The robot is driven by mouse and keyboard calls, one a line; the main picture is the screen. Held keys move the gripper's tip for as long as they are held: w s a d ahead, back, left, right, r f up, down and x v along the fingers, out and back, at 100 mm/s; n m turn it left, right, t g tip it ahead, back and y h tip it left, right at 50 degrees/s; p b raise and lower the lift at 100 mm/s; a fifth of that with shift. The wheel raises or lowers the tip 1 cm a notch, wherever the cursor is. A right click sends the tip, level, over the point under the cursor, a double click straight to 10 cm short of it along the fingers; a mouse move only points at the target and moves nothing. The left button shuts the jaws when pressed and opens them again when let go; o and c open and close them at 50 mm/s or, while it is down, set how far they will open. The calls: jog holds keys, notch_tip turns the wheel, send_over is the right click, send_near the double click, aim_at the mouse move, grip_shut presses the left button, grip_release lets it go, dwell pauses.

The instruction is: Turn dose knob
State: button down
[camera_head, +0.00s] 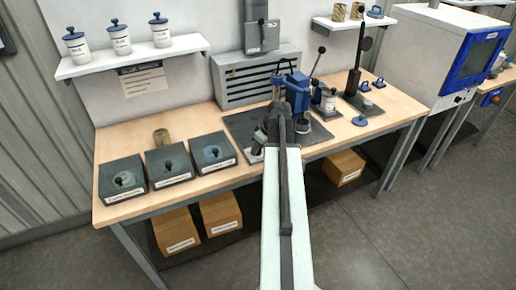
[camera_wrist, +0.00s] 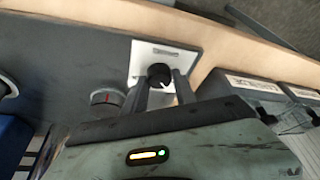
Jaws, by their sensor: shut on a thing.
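A round black knob (camera_wrist: 159,74) sits on a white plate (camera_wrist: 145,54) near the edge of a dark mat in the wrist view. My gripper (camera_wrist: 162,80) is shut on this knob, with one grey finger on each side. The fingers and wrist hide part of the plate. A second, grey round knob with a red mark (camera_wrist: 103,97) stands apart, left of the fingers. In the head view, my arm reaches over the bench to the dark mat (camera_head: 240,124), and the held knob is too small to make out clearly.
A blue machine (camera_head: 297,80) stands behind my gripper on the mat. Dark labelled boxes (camera_head: 123,180) line the bench's left front. A container stand (camera_head: 328,103) and blue-handled tools (camera_head: 360,121) are to the right. A shelf with white jars (camera_head: 120,40) hangs above.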

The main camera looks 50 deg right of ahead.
jog(key=m+h, duration=0.1)
jog(key=m, duration=0.1)
jog(key=m+h, duration=0.1)
jog(key=m, duration=0.2)
jog(key=shift+a, duration=0.2)
jog(key=m+h, duration=0.1)
jog(key=m, duration=0.2)
jog(key=m+g, duration=0.1)
jog(key=m, duration=0.1)
jog(key=shift+w+m+g+h, duration=0.15)
jog(key=shift+m+g+h, duration=0.15)
jog(key=shift+m+h, duration=0.1)
jog(key=m+g, duration=0.1)
jog(key=m, duration=0.2)
jog(key=m+g+h, duration=0.1)
jog(key=m, duration=0.2)
jog(key=shift+w+a, duration=0.1)
jog(key=shift+w, duration=0.1)
jog(key=m+g, duration=0.2)
jog(key=m, duration=0.3)
jog(key=c, duration=1)
grip_release()
